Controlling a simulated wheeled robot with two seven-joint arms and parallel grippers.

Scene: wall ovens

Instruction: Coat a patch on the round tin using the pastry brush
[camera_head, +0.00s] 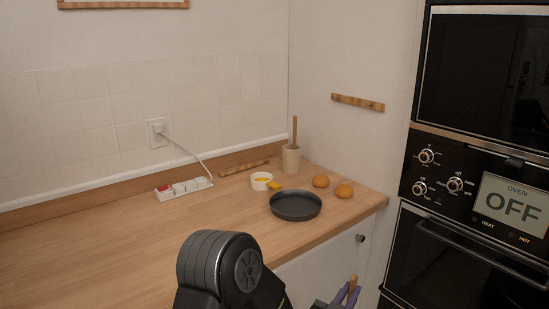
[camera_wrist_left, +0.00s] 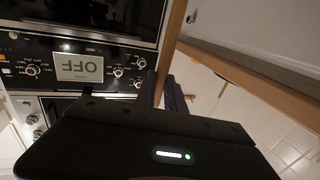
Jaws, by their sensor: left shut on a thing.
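The round tin (camera_head: 295,206) is dark grey and shallow and lies on the counter near its front edge. A small yellow thing (camera_head: 275,186) shows at its back left rim; I cannot tell what it is. My left gripper (camera_head: 346,293) has purple fingers and is low in front of the counter, apart from the tin. It is shut on a wooden handle (camera_head: 352,283), which looks like the pastry brush. The handle (camera_wrist_left: 172,45) also shows at the fingers in the left wrist view. The bristles are not clearly visible. My right gripper is not in view.
A white bowl (camera_head: 261,182) with yellow contents stands behind the tin. A power strip (camera_head: 184,189) lies left. The oven (camera_head: 480,200) is at the right. The left counter is clear.

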